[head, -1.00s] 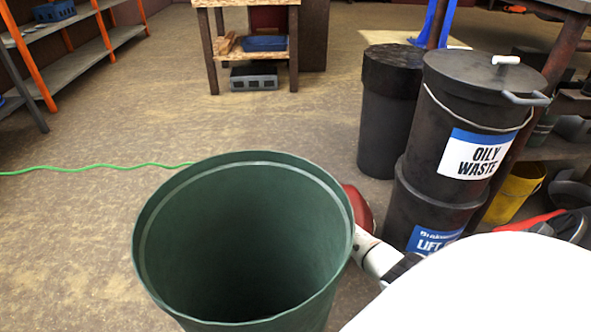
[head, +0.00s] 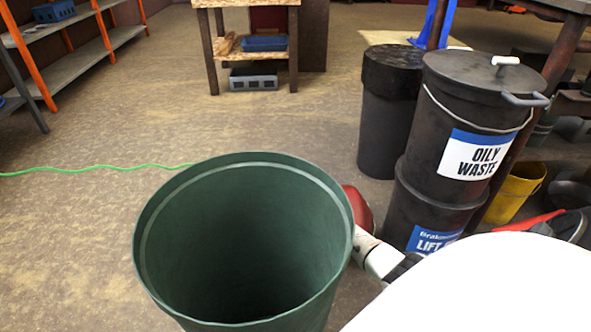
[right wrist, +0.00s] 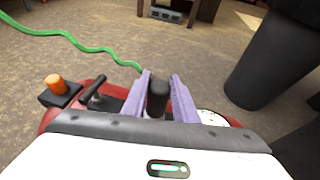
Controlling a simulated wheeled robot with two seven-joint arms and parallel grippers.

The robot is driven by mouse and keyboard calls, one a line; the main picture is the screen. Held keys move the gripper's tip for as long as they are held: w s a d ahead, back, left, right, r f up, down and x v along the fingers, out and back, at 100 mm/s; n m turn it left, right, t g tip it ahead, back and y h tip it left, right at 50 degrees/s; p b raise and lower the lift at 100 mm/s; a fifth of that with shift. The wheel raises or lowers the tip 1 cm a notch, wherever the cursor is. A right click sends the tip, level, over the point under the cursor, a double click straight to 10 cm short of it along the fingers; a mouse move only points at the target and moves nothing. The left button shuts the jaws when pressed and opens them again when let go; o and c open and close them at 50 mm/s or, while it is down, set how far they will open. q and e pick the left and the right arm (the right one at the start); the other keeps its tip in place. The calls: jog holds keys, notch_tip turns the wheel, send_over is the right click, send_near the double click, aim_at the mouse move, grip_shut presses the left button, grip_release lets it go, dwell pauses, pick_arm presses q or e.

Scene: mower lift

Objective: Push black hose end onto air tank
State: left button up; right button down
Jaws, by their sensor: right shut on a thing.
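The red air tank (head: 361,208) shows only in part in the head view, behind the green bin. In the right wrist view the tank (right wrist: 98,88) lies under my right gripper, with an orange knob (right wrist: 56,84) and a black lever on its left and a white round part on its right. My right gripper (right wrist: 158,84), with purple fingers, is shut on the black hose end (right wrist: 157,97). The green hose (right wrist: 75,45) runs over the floor to the fingers. Whether the hose end touches a tank fitting is hidden. My left gripper is not in view.
A large green bin (head: 150,225) stands close in front. Black drums (head: 430,150), one labelled "OILY WASTE", stand at the right, with a yellow bucket (head: 512,190) beyond. A wooden bench (head: 247,55) stands at the back.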

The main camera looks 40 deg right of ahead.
jog(key=shift+f, duration=0.55)
dwell(0.4)
jog(key=c, duration=1.7)
grip_release()
